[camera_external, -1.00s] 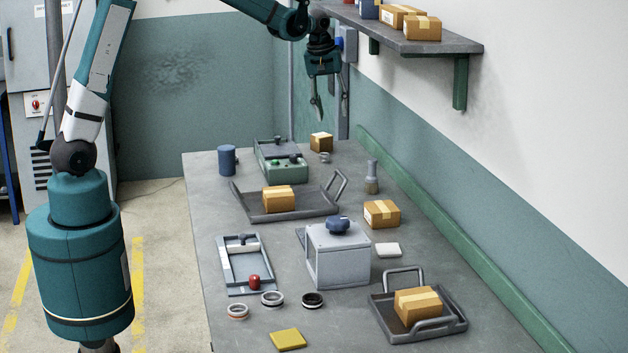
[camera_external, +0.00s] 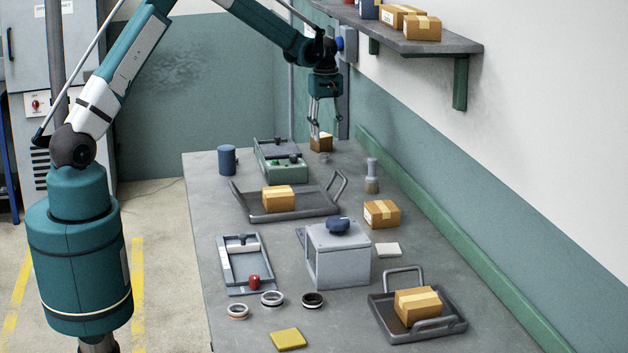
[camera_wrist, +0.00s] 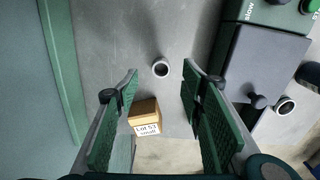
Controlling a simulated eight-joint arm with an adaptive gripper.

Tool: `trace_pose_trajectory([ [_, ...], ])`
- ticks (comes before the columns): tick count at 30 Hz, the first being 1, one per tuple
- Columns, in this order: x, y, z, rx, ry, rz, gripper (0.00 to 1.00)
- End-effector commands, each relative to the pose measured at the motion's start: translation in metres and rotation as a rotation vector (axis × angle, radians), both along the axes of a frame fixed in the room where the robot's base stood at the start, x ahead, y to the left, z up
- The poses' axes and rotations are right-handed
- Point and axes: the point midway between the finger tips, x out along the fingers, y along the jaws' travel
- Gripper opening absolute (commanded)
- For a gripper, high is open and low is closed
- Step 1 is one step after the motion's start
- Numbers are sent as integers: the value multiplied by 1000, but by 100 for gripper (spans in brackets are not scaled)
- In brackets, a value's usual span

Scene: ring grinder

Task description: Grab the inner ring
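A small pale ring (camera_wrist: 161,68) lies flat on the grey table, ahead of and between my open fingers in the wrist view. In the outside view it is a small light shape (camera_external: 324,158) near the table's far end, just in front of a cardboard box. A second ring (camera_wrist: 285,105) shows at the dark plate of the green machine on the right of the wrist view. I cannot tell which one is the inner ring. My gripper (camera_external: 317,131) points down above the far end of the table, open and empty, higher than the ring.
A small cardboard box (camera_wrist: 145,115) stands close to the ring. The green machine (camera_external: 281,163) is beside it. A tray (camera_external: 290,210) with a box lies nearer the front. Three other rings (camera_external: 272,298) lie at the table's front. The green wall rail (camera_wrist: 62,65) runs alongside.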

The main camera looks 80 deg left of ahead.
Motion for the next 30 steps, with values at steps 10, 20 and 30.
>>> trace_pose_trajectory([
  [10,-1,9,-8,-6,9,25,40],
  [20,-1,9,-17,-5,9,24,40],
  [30,-2,9,-34,-5,9,24,40],
])
